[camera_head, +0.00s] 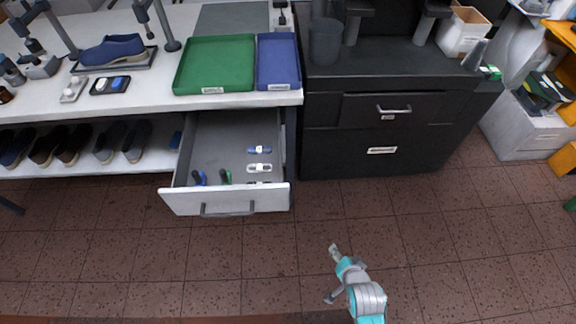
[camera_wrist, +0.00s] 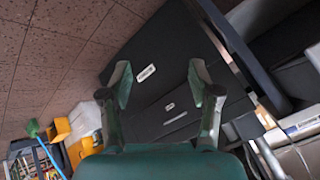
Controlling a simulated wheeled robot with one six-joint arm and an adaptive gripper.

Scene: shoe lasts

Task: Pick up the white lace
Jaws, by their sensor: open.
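A white lace bundle (camera_head: 259,168) lies in the open drawer (camera_head: 228,208) under the white workbench. A blue lace bundle (camera_head: 259,150) with a white band lies just behind it. Another small item shows partly at the drawer's front wall, mostly hidden. My gripper (camera_head: 334,248) is over the tiled floor, to the right of and in front of the drawer, well apart from the laces. In the wrist view my gripper (camera_wrist: 160,80) is open and empty, with the black cabinet beyond its fingers. No lace shows in the wrist view.
Blue-handled (camera_head: 199,178) and green-handled (camera_head: 225,176) tools stand in the drawer's left front. A green tray (camera_head: 216,64) and a blue tray (camera_head: 278,62) lie on the workbench. The black cabinet (camera_head: 400,150) stands right of the drawer. The floor before it is clear.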

